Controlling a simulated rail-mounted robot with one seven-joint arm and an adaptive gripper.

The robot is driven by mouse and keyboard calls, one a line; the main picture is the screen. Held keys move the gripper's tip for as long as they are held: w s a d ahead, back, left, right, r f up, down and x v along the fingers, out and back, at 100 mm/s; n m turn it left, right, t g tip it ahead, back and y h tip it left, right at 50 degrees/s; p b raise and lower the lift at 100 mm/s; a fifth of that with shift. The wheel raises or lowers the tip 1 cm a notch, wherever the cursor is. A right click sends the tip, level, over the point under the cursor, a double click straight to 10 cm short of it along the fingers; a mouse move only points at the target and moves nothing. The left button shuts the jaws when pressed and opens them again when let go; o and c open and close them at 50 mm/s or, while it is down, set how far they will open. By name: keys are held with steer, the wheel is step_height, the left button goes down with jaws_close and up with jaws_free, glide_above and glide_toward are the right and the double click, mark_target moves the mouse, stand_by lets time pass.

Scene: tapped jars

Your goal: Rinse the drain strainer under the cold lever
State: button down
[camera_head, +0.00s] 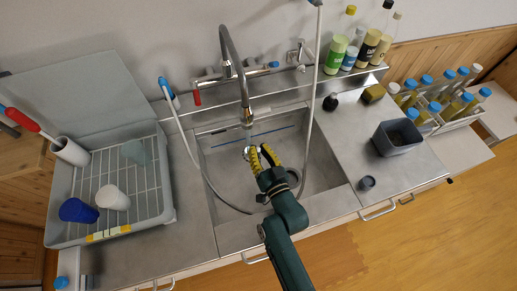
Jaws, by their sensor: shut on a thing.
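My gripper (257,151), with yellow-and-black fingers, is over the sink basin (228,180), below and slightly right of the faucet spout (246,118). It is shut on a small, light metallic thing, apparently the drain strainer (246,154), at its fingertips; the fingers partly hide it. A blue-marked lever (273,65) sits right of the faucet, and a red lever (197,97) hangs to its left. I cannot tell whether water is running. The round drain (293,176) is partly visible right of my gripper.
A dish rack (150,205) with cups stands left of the sink. Hoses hang around the basin. A grey tub (397,137), a dark cup (366,183), a sponge (374,93) and several bottles (355,50) stand on the right. The front right counter has free room.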

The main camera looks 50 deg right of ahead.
steer(key=shift+s, duration=0.1)
steer(key=p+v, duration=0.1)
steer(key=v, duration=0.3)
steer(key=shift+s+a+p, duration=0.3)
steer(key=shift+a, duration=0.05)
stand_by(1.3)
steer(key=s+a+r+p, duration=0.2)
steer(key=s+r+p, duration=0.2)
steer(key=p, duration=0.2)
steer(key=shift+a, duration=0.25)
steer(key=shift+s+a, duration=0.1)
stand_by(0.6)
